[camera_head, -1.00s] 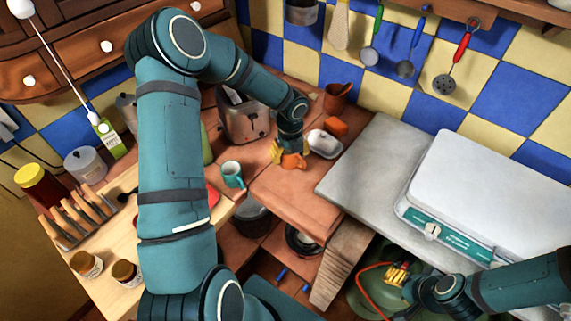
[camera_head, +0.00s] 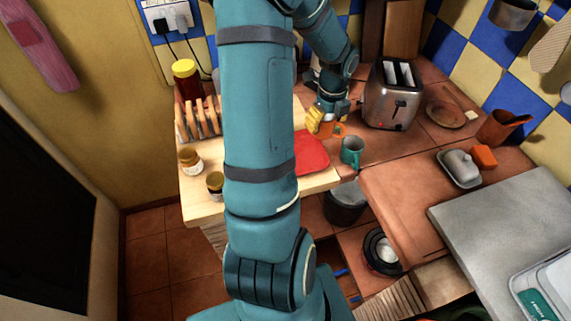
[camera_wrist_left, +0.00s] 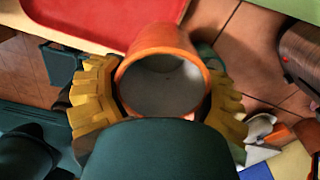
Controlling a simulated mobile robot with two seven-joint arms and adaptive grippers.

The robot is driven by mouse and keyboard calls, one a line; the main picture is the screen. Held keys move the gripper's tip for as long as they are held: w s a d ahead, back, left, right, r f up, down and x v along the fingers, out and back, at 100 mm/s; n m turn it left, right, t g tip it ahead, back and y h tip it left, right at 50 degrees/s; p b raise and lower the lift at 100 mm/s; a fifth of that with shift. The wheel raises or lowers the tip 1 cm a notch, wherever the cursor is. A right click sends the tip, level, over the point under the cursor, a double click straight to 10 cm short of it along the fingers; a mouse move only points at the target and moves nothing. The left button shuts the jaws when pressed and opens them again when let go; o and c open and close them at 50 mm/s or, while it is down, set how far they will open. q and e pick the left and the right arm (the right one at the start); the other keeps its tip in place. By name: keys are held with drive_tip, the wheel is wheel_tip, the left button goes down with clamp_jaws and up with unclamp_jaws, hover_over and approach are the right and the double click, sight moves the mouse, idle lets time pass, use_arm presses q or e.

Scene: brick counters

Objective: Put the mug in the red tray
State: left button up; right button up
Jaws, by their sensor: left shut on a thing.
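My left gripper (camera_head: 325,122), with yellow ribbed fingers, is shut on an orange mug (camera_head: 338,129). In the left wrist view the mug (camera_wrist_left: 158,42) sits between the two fingers (camera_wrist_left: 160,95), its pale grey inside facing the camera. The red tray (camera_head: 312,153) is a flat red piece on the light wooden board, partly hidden by my left arm in the head view. The held mug is just beyond the tray's far right side. The tray (camera_wrist_left: 105,18) also fills the top of the wrist view, beside the mug. My right gripper is out of view.
A teal mug (camera_head: 352,151) stands close to the tray's right side. A toaster (camera_head: 393,95) stands right of the gripper. A toast rack (camera_head: 198,120) and jars (camera_head: 190,161) stand on the board's left. A bin (camera_head: 345,204) is below the counter gap.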

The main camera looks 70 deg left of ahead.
use_arm(q)
drive_tip(key=shift+n, duration=0.9)
drive_tip(key=s, duration=0.1)
drive_tip(key=s+a, duration=0.1)
drive_tip(key=s, duration=0.1)
drive_tip(key=s+b, duration=0.1)
drive_tip(key=shift+s+a+r, duration=0.1)
drive_tip(key=shift+s+a, duration=0.2)
drive_tip(key=shift+a, duration=0.1)
drive_tip(key=b, duration=0.1)
hover_over(303, 155)
wheel_tip(303, 155, down, 5)
drive_tip(key=shift+d+f, duration=0.15)
drive_tip(key=shift+f+b, duration=0.75)
drive_tip(key=shift+f, duration=1.4)
drive_tip(key=shift+f, duration=0.2)
drive_tip(key=o, duration=1.3)
drive_tip(key=shift+w, duration=0.1)
drive_tip(key=shift+c, duration=0.2)
drive_tip(key=shift+r, duration=0.15)
